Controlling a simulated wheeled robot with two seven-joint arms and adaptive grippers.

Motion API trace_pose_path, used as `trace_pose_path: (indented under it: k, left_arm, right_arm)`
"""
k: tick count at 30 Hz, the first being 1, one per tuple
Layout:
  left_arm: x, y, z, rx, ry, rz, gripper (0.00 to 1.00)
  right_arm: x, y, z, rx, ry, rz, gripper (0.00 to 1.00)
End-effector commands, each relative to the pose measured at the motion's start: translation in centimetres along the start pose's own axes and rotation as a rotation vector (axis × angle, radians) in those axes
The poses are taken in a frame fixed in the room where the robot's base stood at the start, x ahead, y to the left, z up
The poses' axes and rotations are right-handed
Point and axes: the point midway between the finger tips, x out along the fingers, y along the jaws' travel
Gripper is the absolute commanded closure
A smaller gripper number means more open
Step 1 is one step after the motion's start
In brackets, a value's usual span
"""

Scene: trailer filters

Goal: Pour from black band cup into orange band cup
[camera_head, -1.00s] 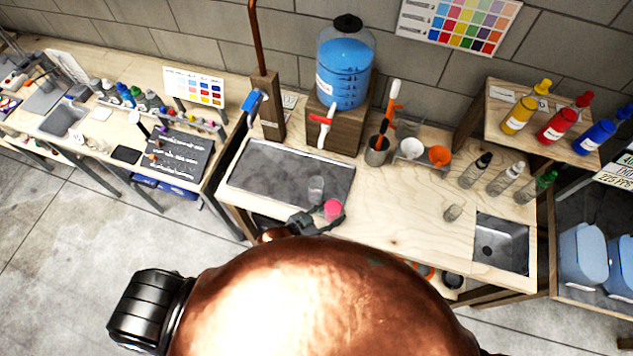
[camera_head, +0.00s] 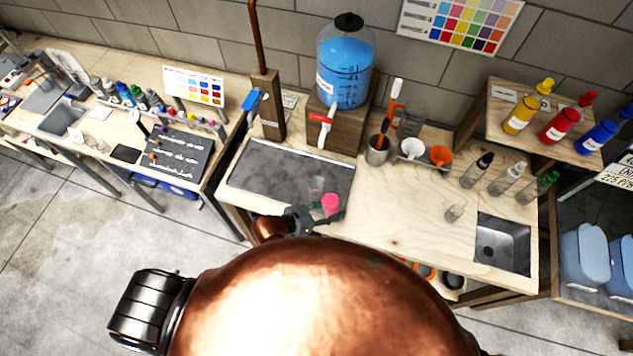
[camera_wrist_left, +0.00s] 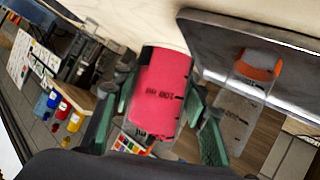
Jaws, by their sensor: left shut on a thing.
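My left gripper (camera_head: 312,218) is shut on the black band cup (camera_head: 330,204), a clear cup of pink-red liquid. In the left wrist view, the gripper (camera_wrist_left: 160,105) has green-edged fingers on both sides of this cup (camera_wrist_left: 160,90), and a dark band shows at its rim. The orange band cup (camera_head: 316,185) is clear and stands on the grey mat just behind and left of the held cup. In the left wrist view the orange band cup (camera_wrist_left: 238,112) shows its orange band and looks empty. My right gripper is not in view.
The grey mat (camera_head: 270,165) covers the bench's left part. Behind stand a blue-filled dispenser (camera_head: 345,75) with a red-handled tap and a tool cup (camera_head: 377,152). Several bottles (camera_head: 505,180), a small clear cup (camera_head: 453,213) and a sink (camera_head: 502,240) are at right.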

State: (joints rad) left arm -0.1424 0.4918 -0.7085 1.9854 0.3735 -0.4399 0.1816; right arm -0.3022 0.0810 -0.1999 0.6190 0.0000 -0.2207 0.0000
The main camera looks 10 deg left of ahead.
Motion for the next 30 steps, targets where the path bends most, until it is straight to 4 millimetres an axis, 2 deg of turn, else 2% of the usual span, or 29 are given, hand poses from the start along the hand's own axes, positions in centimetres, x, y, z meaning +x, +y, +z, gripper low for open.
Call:
trace_pose_path:
  k: [30]
  left_arm:
    - [-0.18,-0.35,-0.55,-0.071,-0.008,0.035,0.92]
  right_arm:
    - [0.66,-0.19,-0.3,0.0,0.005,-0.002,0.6]
